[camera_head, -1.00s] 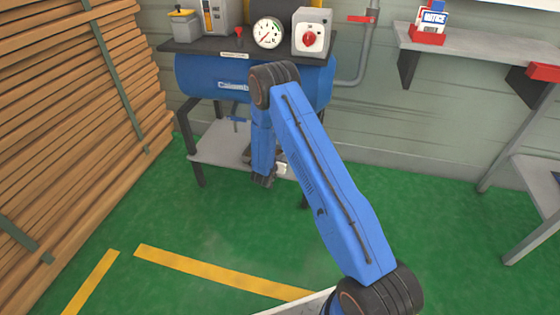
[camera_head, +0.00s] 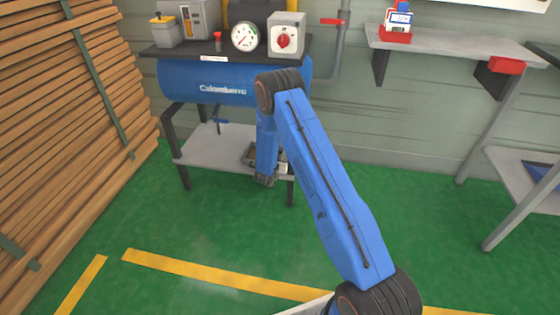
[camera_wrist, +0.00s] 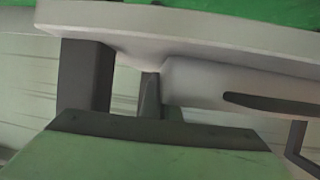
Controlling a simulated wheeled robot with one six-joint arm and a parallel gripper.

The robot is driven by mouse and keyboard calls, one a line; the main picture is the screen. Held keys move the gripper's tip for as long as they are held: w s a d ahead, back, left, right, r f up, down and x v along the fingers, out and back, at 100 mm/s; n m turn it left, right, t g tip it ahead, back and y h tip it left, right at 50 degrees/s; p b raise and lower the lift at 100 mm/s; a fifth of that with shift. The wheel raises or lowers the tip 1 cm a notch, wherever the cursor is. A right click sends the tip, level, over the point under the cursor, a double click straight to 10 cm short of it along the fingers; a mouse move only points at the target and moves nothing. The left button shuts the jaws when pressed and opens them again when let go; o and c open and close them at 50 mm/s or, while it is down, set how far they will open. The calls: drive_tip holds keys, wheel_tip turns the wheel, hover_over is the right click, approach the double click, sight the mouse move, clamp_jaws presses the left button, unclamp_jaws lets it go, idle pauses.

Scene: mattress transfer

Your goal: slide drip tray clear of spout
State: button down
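A small dark tray-like thing (camera_head: 251,156), likely the drip tray, sits near the right end of the grey lower shelf (camera_head: 205,150) under the blue tank. My arm partly covers it. A small blue valve (camera_head: 219,124), likely the spout, hangs under the tank, left of the tray. My gripper (camera_head: 281,167) is at the shelf's front right, close beside the tray; its fingers are mostly hidden behind my wrist. The wrist view is blurred and shows a pale grey edge, dark posts and a green surface; I cannot make out the fingers' opening or any grasp.
The blue tank (camera_head: 185,80) carries a gauge (camera_head: 244,37) and a switch box (camera_head: 285,41) above. Shelf legs (camera_head: 183,177) stand left and right. Stacked planks (camera_head: 60,110) fill the left. A wall shelf (camera_head: 450,45) is at right. The green floor in front is clear.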

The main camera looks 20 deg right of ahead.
drive_tip(key=shift+d, duration=0.2)
drive_tip(key=c, duration=1.9)
unclamp_jaws()
drive_tip(key=shift+c, duration=0.2)
drive_tip(key=shift+s, duration=0.1)
drive_tip(key=v, duration=1.7)
drive_tip(key=shift+a, duration=0.2)
drive_tip(key=shift+s, duration=0.15)
drive_tip(key=shift+r, duration=0.1)
